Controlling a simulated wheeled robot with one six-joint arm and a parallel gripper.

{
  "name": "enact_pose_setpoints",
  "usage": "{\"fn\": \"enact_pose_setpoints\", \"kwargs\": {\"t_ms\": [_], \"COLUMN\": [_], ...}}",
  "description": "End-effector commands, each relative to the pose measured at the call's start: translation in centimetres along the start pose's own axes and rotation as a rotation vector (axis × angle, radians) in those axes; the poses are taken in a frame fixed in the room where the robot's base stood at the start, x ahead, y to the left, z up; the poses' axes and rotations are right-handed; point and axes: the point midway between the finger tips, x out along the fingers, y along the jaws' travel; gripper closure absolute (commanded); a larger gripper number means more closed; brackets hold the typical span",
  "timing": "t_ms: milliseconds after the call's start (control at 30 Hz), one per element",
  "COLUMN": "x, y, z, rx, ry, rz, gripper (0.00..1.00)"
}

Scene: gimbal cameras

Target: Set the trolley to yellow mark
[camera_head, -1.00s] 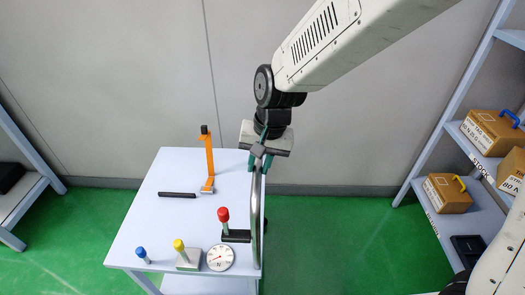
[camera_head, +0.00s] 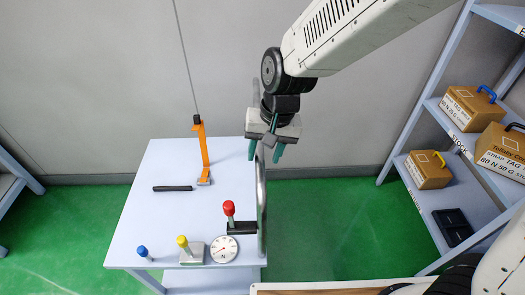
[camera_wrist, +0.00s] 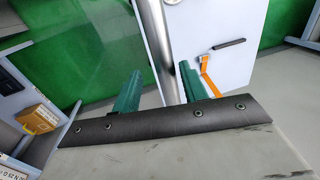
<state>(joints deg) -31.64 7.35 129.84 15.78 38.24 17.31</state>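The trolley (camera_head: 190,220) is a pale blue table with a curved grey metal handle (camera_head: 262,205) on its right side. My gripper (camera_head: 266,151) is at the handle's upper part. Its two green fingers stand apart. In the wrist view, my gripper (camera_wrist: 158,93) has the handle (camera_wrist: 157,45) passing between the fingers, with no clear contact visible. The trolley's top also shows in the wrist view (camera_wrist: 225,65). No yellow floor mark is visible.
On the trolley are an orange lever (camera_head: 204,152), a black bar (camera_head: 172,188), a dial (camera_head: 224,249) and blue, yellow and red knobs. A shelf (camera_head: 455,200) with boxes stands right. Green floor (camera_head: 320,220) between is clear. A wood-edged surface (camera_head: 330,288) shows at the bottom.

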Motion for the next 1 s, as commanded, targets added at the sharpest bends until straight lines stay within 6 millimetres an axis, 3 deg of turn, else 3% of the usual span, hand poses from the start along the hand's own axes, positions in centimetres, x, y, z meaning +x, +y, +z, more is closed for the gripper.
{"fn": "enact_pose_setpoints", "kwargs": {"t_ms": [267,700,1000], "x": [-0.3,-6.8,-7.8], "y": [-0.3,-0.1,0.0], "z": [0.1,0.0,0.0], "rx": [-0.003,-0.001,0.0], "ry": [-0.001,0.001,-0.001], "rz": [-0.001,-0.002,0.0], "gripper": [0.57,0.57,0.57]}}
